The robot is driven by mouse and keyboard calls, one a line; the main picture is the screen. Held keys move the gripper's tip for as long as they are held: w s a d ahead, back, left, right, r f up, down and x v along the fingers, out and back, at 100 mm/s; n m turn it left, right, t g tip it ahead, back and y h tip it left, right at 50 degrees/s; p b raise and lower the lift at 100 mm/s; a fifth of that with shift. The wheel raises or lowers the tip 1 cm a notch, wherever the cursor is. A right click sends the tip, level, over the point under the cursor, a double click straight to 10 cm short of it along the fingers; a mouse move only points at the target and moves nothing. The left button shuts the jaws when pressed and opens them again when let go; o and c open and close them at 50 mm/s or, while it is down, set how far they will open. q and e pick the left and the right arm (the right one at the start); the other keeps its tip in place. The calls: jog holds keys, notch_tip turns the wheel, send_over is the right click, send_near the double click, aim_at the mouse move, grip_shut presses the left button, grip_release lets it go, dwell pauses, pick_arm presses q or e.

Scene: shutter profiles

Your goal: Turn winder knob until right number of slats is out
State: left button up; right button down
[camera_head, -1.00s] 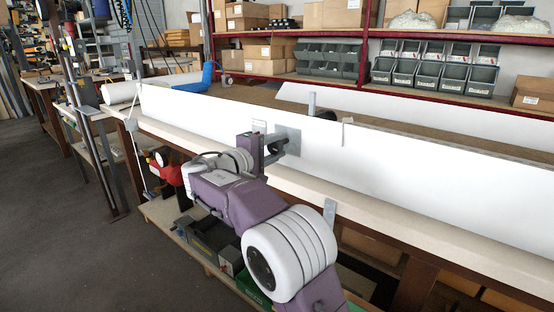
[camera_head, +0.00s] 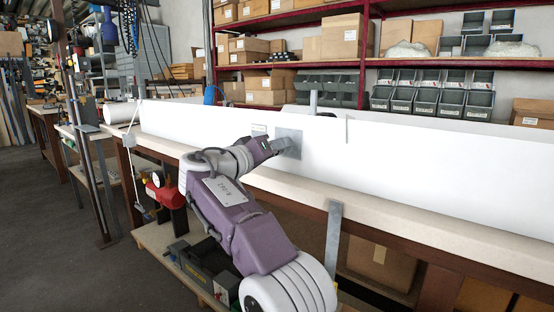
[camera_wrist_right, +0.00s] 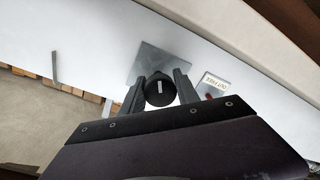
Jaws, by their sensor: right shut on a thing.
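The black winder knob (camera_wrist_right: 160,91) shows in the right wrist view, with a short white mark on its face. It sits in front of a square grey metal plate (camera_wrist_right: 150,63) on the long white panel, and this plate also shows in the head view (camera_head: 288,142). My right gripper (camera_wrist_right: 158,88) has its two dark fingers on either side of the knob and is shut on it. In the head view the right gripper (camera_head: 272,147) reaches the plate, and its fingers hide the knob. My left gripper is not in view. I cannot make out separate slats.
The white panel (camera_head: 430,170) stands along a pale bench (camera_head: 400,230). A small label (camera_wrist_right: 215,86) is beside the plate. A thin strip (camera_head: 347,129) hangs on the panel to the right. Shelves with boxes (camera_head: 341,38) and grey bins (camera_head: 420,100) stand behind.

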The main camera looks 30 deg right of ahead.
jog(key=shift+m+b, duration=1.05)
jog(key=shift+m, duration=0.75)
jog(key=c, duration=0.9)
grip_release()
jog(key=shift+a, duration=0.1)
jog(key=v, duration=0.9)
jog(key=shift+f+p, duration=0.15)
jog(key=shift+p, duration=0.2)
